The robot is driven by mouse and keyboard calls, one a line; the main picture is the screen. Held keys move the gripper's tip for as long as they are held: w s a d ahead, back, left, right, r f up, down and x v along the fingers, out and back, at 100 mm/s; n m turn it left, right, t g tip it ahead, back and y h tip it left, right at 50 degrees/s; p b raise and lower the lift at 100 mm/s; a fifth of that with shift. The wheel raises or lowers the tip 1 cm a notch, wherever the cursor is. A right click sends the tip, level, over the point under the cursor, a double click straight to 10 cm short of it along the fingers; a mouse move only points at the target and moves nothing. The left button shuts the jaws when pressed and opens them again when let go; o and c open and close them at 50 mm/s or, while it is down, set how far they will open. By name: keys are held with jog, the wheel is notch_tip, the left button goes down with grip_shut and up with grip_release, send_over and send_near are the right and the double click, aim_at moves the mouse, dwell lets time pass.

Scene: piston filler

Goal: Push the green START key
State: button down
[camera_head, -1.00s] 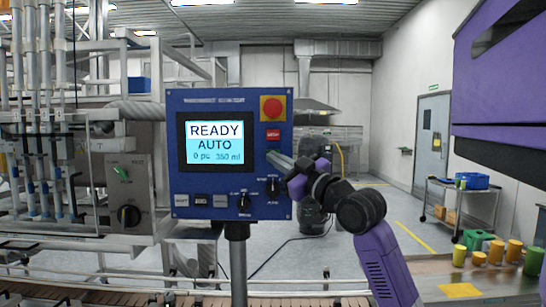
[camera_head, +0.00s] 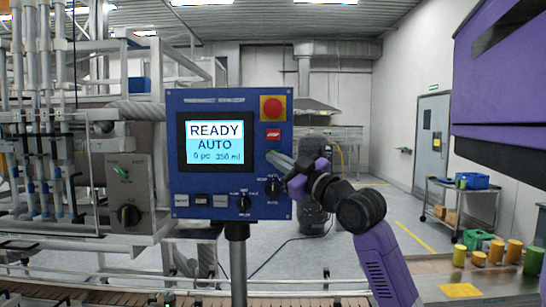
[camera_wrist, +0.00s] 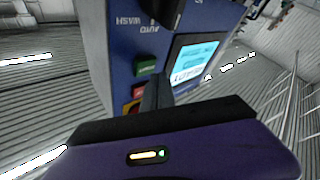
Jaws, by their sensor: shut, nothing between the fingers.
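The blue control panel (camera_head: 181,101) stands on a post, and its screen (camera_head: 214,142) reads READY, AUTO, 0 pc, 350 ml. The green START key (camera_wrist: 146,66) shows in the wrist view, beside the red key (camera_wrist: 139,92). In the head view the green key is hidden behind my gripper (camera_head: 271,156), just below the red STOP key (camera_head: 273,134). My gripper is shut and empty. In the wrist view its fingertips (camera_wrist: 159,80) are close to the panel face, just right of the green key. I cannot tell whether they touch the panel.
A red emergency button on a yellow plate (camera_head: 272,107) is above the STOP key. Black selector knobs (camera_head: 243,203) and small keys (camera_head: 201,200) sit along the panel's lower part. A conveyor rail runs below. Coloured cups (camera_head: 514,250) stand at the right.

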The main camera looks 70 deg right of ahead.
jog(key=shift+d, duration=0.15)
jog(key=shift+w+d+b, duration=0.15)
jog(key=shift+d+b, duration=0.1)
jog(key=shift+b, duration=0.05)
jog(key=shift+w+d, duration=0.2)
jog(key=shift+d, duration=0.2)
dwell(0.8)
jog(key=shift+a, duration=0.1)
jog(key=shift+s+a+b, duration=0.35)
jog(key=shift+a+b, duration=0.05)
jog(key=shift+a, duration=0.3)
jog(key=shift+s+a, duration=0.3)
jog(key=shift+a, duration=0.45)
jog(key=shift+s+a, duration=0.35)
jog(key=shift+a, duration=0.45)
jog(key=shift+s+a, duration=0.3)
jog(key=shift+a, duration=0.45)
